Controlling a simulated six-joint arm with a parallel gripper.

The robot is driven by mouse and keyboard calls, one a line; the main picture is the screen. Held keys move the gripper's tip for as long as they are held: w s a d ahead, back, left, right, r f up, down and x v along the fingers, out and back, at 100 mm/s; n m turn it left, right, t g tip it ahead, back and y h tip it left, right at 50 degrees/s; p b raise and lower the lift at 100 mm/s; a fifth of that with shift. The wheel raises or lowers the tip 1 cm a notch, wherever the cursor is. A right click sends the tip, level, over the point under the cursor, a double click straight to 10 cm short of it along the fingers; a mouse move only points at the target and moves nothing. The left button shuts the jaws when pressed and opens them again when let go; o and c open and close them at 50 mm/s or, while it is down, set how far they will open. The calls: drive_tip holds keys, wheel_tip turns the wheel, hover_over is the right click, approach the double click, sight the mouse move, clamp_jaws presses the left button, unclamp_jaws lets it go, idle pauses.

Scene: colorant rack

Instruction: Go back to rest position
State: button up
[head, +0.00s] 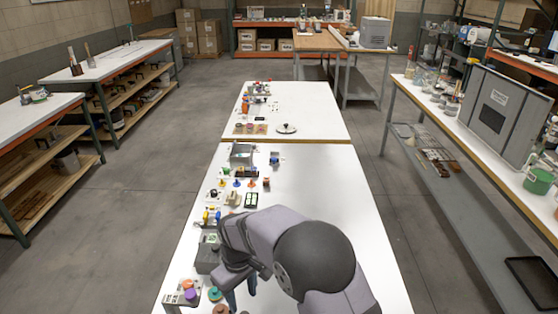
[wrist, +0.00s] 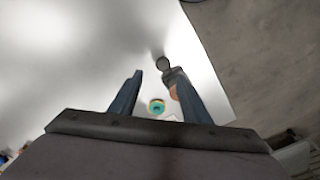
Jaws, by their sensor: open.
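My gripper (head: 240,295) hangs low over the near left part of the white table, partly hidden by my arm. In the wrist view, its two blue fingers (wrist: 158,85) are apart, with nothing held between them. Beyond them are a teal and yellow round piece (wrist: 157,107), a dark grey round-ended piece (wrist: 163,64) and an orange piece (wrist: 174,92) partly behind the right finger. In the head view, a metal stand (head: 174,299) with a purple and an orange piece is left of my gripper. A green round piece (head: 214,294) lies between them.
A grey box (head: 206,259) stands close beside my arm. Several small coloured pieces, a dark tray with green items (head: 251,200) and a metal bin (head: 242,154) line the table's left side. The table's right side (head: 335,190) is clear.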

drive_tip(key=shift+m+g+h, duration=0.4)
drive_tip(key=shift+m+g, duration=0.3)
drive_tip(key=shift+m, duration=0.1)
drive_tip(key=s+d+f, duration=0.1)
drive_tip(key=s, duration=0.1)
drive_tip(key=s+d+f, duration=0.1)
drive_tip(key=s, duration=0.1)
drive_tip(key=s+d+f, duration=0.2)
drive_tip(key=shift+s+d, duration=0.1)
drive_tip(key=shift+s, duration=0.05)
drive_tip(key=s+d+r+m+g, duration=0.1)
drive_tip(key=s+d+r+m, duration=0.15)
drive_tip(key=s+d, duration=0.5)
drive_tip(key=s+d+r+m, duration=0.2)
drive_tip(key=s+d+r, duration=0.1)
drive_tip(key=s+d, duration=0.4)
drive_tip(key=w+d+r+m+t, duration=0.2)
drive_tip(key=w+d+r+m, duration=0.1)
drive_tip(key=d, duration=0.4)
drive_tip(key=shift+w+r+y, duration=0.35)
drive_tip(key=shift+r+y, duration=0.05)
drive_tip(key=shift+r, duration=0.15)
drive_tip(key=shift+m, duration=0.25)
